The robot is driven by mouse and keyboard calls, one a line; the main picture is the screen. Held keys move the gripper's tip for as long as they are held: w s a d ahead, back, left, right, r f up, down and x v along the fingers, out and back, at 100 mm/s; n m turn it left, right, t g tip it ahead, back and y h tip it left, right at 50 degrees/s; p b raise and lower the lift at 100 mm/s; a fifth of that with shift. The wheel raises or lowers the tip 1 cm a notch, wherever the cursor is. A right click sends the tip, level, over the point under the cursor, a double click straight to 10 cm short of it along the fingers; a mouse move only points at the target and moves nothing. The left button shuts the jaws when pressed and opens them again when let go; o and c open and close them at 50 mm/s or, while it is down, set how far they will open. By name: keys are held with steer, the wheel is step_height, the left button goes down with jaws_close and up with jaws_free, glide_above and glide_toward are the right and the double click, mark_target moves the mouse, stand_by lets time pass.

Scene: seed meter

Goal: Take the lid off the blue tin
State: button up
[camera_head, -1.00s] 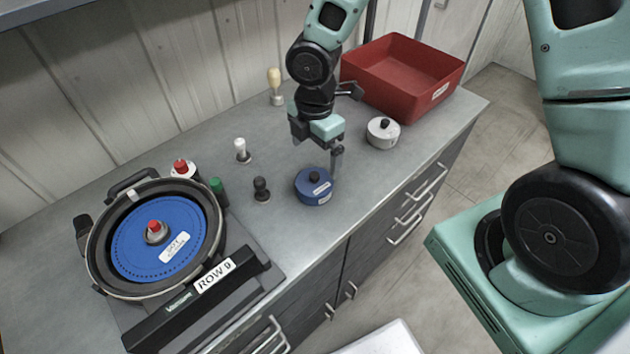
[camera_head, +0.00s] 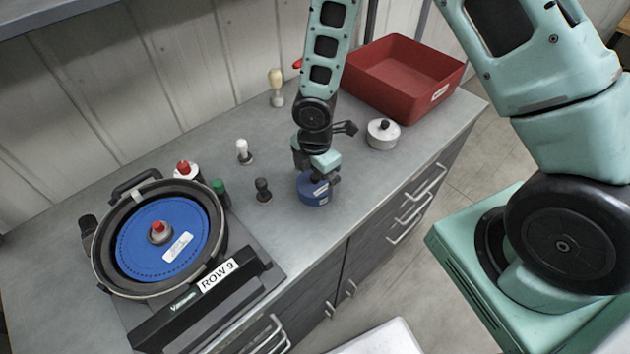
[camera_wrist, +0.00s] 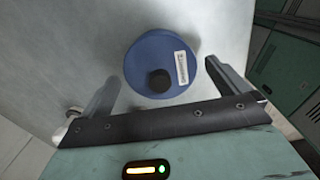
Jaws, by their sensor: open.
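The blue tin (camera_head: 313,193) stands upright on the grey worktop, right of the middle and near the front edge. Its blue lid (camera_wrist: 150,50) is on, with a black knob (camera_wrist: 159,80) and a white label in the wrist view. My gripper (camera_wrist: 168,85) is open, with one finger on each side of the knob and the tin's near part. In the head view my gripper (camera_head: 318,172) is just above the tin and hides the knob and most of the lid. Contact between the fingers and the tin cannot be seen.
A white lidded tin (camera_head: 382,135) stands to the right, before a red bin (camera_head: 405,75). Small knobbed tools (camera_head: 263,190) stand to the left. The seed meter with its blue disc (camera_head: 160,238) fills the left end. The worktop's front edge is close.

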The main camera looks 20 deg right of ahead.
steer(key=c, duration=0.9)
